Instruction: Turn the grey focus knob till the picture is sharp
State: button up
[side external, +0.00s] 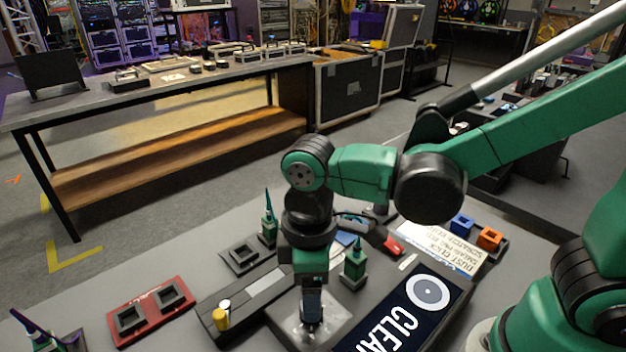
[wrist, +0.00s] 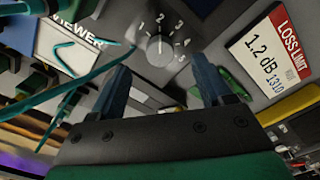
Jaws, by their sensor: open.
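The grey focus knob (wrist: 159,46) stands on a grey panel in the wrist view, ringed by the numbers 1 to 5. Its light pointer mark seems to face about 2. My gripper (wrist: 160,82) is open, with one dark finger on each side below the knob in the picture; nothing is between them. Whether the fingers touch the knob I cannot tell. Left of it is a pale panel marked VIEWER (wrist: 68,45), partly crossed by teal strands; its sharpness cannot be told. In the side view my gripper (side external: 309,322) points down at a grey box, which hides the knob.
A dark CLEAN card (side external: 432,291) lies right of the gripper. A red tray (side external: 151,310) is at left, orange (side external: 489,238) and blue blocks at right. A LOSS LIMIT card (wrist: 270,52) is beside the knob.

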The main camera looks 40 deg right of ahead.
jog(key=shift+r, duration=1)
jog(key=w+d+r+m+t, duration=0.1)
jog(key=d+m+t, duration=0.2)
jog(key=d+m, duration=0.2)
jog(key=w+d+r+m+t, duration=0.1)
jog(key=d+m+t, duration=0.3)
jog(key=d, duration=0.4)
jog(key=shift+r+m, duration=0.5)
jog(key=shift+r, duration=0.25)
jog(key=shift+w, duration=0.1)
